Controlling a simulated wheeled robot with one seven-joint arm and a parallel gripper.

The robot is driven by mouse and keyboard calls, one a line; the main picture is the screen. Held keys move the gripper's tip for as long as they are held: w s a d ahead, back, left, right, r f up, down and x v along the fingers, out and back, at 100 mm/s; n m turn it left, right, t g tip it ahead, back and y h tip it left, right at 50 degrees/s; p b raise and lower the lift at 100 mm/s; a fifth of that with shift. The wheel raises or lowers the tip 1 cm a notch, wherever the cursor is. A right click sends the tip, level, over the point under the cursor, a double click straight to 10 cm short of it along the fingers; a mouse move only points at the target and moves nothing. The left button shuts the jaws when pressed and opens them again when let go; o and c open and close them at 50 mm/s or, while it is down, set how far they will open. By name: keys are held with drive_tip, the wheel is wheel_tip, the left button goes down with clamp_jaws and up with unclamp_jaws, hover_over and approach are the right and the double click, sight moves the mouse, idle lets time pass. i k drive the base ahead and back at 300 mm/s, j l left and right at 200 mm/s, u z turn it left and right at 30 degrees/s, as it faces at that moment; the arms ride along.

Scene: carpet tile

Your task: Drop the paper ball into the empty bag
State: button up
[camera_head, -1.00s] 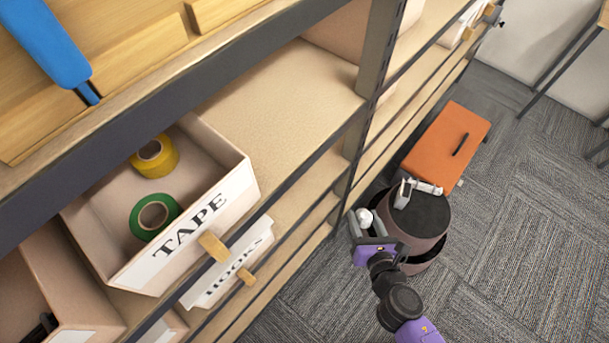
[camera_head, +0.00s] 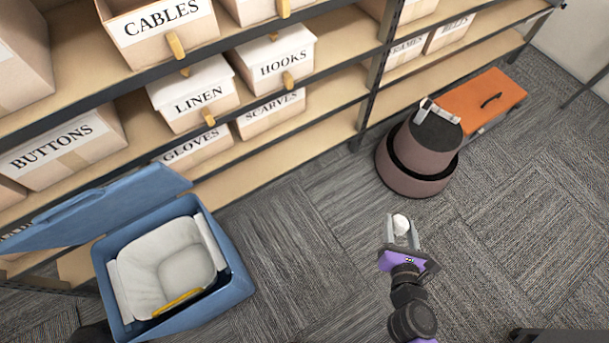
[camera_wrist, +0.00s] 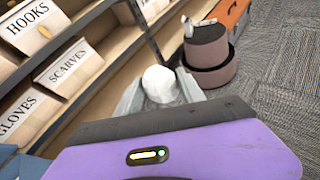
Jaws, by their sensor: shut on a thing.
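The white crumpled paper ball (camera_head: 401,222) is held between the grey fingers of my gripper (camera_head: 403,232), above the carpet right of centre in the head view. In the wrist view the ball (camera_wrist: 160,85) sits between the two fingers of my gripper (camera_wrist: 161,92). A pale bag (camera_head: 172,256) lines an open blue bin (camera_head: 236,292) at lower left, well to the left of my gripper. A yellow strip (camera_head: 178,303) lies along the bag's near side; whether it is part of the bag I cannot tell.
The bin's blue lid (camera_head: 100,210) stands raised toward the shelving. Shelves with labelled boxes, such as the LINEN box (camera_head: 195,95), run along the back. A brown round stool-like object (camera_head: 415,160) and an orange case (camera_head: 480,100) stand beyond my gripper. Carpet between bin and gripper is clear.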

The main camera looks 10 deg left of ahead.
sight(188, 257)
drive_tip(key=k+u, duration=0.2)
drive_tip(key=u, duration=0.2)
drive_tip(key=k+u, duration=0.35)
drive_tip(key=k+j+u, duration=0.1)
drive_tip(key=u, duration=0.5)
drive_tip(key=i+z, duration=0.25)
drive_tip(key=j+z, duration=0.1)
drive_tip(key=z, duration=0.15)
drive_tip(key=i, duration=0.05)
